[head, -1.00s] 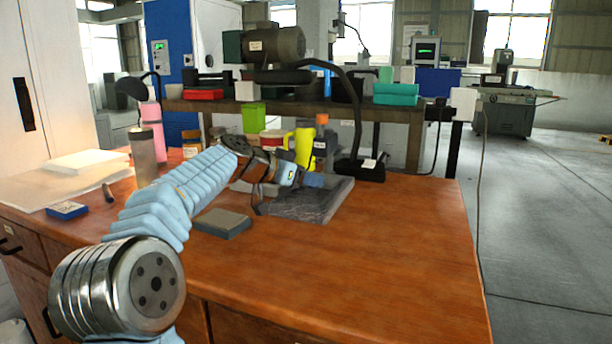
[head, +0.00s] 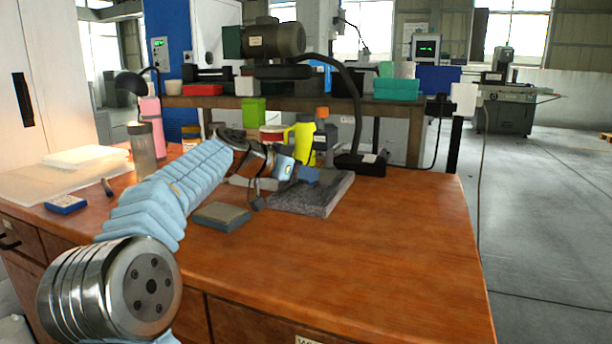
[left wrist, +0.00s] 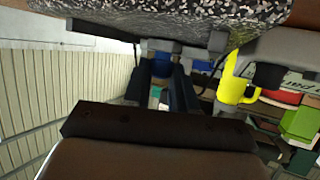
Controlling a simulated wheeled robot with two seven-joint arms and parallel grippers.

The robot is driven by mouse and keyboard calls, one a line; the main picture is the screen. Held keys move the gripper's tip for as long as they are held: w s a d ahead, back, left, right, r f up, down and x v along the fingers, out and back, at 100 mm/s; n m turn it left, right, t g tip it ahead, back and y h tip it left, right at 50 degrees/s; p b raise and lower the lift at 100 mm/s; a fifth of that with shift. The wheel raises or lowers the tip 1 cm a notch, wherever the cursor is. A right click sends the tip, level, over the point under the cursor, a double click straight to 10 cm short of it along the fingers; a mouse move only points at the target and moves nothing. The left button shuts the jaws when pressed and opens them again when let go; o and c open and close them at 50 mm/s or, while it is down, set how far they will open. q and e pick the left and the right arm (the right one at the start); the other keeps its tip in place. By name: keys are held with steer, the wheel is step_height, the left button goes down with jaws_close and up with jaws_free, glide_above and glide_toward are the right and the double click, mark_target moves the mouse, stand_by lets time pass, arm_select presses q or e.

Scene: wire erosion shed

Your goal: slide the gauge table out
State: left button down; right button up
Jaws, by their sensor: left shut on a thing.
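The gauge table appears to be the speckled grey granite slab (head: 318,198), lying flat on the wooden bench; it also fills the top of the left wrist view (left wrist: 190,14). My left gripper (head: 303,174) reaches over the slab's back part from the left. In the left wrist view the dark fingers (left wrist: 162,88) are closed around a small blue part (left wrist: 162,64) close to the slab's edge. My own wrist and forearm hide the slab's back left side. Whether the blue part is fixed to the slab cannot be told. My right gripper is not in view.
A yellow mug (head: 304,143), a grey bottle (head: 325,145) and a black stand base (head: 362,164) stand close behind the slab. A flat grey block (head: 221,216) lies front left. The bench (head: 390,245) is clear in front and to the right.

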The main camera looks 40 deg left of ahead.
arm_select(q)
steer(key=s+d+b, duration=0.1)
steer(key=s, duration=0.1)
steer(key=s+b, duration=0.2)
steer(key=s, duration=0.1)
steer(key=s+d+b, duration=0.1)
steer(key=s+b, duration=0.1)
steer(key=s, duration=0.1)
steer(key=shift+d+f, duration=0.15)
steer(key=shift+d, duration=0.2)
steer(key=c, duration=0.9)
jaws_free()
steer(key=shift+s, duration=0.15)
steer(key=shift+s, duration=0.1)
steer(key=v, duration=1.3)
steer(key=shift+s+r+p, duration=0.2)
steer(key=shift+s+p, duration=0.1)
steer(key=shift+p, duration=0.15)
steer(key=shift+s, duration=0.1)
